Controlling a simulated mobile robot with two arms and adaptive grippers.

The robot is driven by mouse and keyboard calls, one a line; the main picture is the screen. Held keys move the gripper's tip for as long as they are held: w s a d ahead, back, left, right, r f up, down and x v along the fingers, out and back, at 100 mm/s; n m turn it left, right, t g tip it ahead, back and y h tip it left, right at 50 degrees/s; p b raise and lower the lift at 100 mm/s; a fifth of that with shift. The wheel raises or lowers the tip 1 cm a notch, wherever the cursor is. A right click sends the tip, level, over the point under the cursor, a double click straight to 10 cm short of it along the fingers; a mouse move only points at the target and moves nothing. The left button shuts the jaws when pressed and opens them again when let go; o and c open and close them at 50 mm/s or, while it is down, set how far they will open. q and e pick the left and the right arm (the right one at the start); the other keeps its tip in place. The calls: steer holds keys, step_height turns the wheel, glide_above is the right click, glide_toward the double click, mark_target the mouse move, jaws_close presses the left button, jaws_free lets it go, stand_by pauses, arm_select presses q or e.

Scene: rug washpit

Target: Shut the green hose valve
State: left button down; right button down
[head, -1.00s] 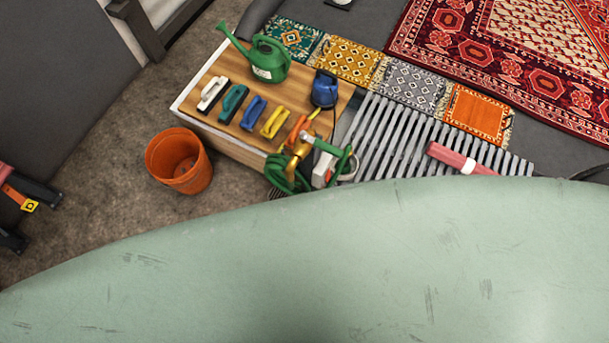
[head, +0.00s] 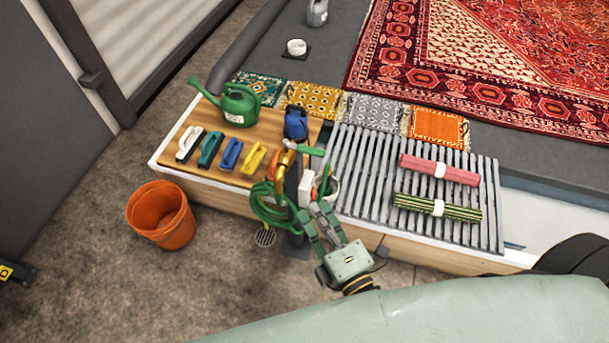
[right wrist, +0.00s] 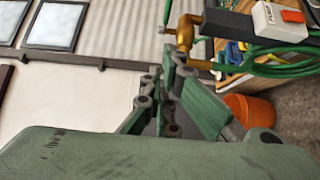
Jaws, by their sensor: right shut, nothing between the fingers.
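The green hose valve is a brass tap (head: 286,157) with a green lever handle (head: 309,151) on a dark post at the bench's front edge. In the head view the lever points right from the tap. My right gripper (head: 318,216) is shut and empty, below the lever and close to a white box by the post. In the right wrist view its closed fingers (right wrist: 172,75) point towards the brass tap (right wrist: 190,32), which appears just beyond the tips; contact cannot be told. A coiled green hose (head: 272,211) hangs by the post. My left gripper is not in view.
The white box with a red switch (right wrist: 280,20) sits close to the tap. Brushes, a watering can (head: 238,105) and a blue container (head: 296,122) stand on the wooden top. A slatted rack (head: 370,180) holds rolled rugs. An orange bucket (head: 160,216) stands on the floor, left.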

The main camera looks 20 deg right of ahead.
glide_toward(304, 148)
steer(key=w+a, duration=0.1)
steer(key=a, duration=0.5)
steer(key=shift+w+d+f+p, duration=0.1)
steer(key=shift+w+d+p, duration=0.1)
steer(key=shift+w+d, duration=0.5)
steer(key=shift+w+d+p, duration=0.15)
steer(key=shift+w+d, duration=0.35)
steer(key=shift+w, duration=0.35)
steer(key=shift+w+d+p, duration=0.35)
steer(key=shift+d+p, duration=0.1)
steer(key=shift+p, duration=0.15)
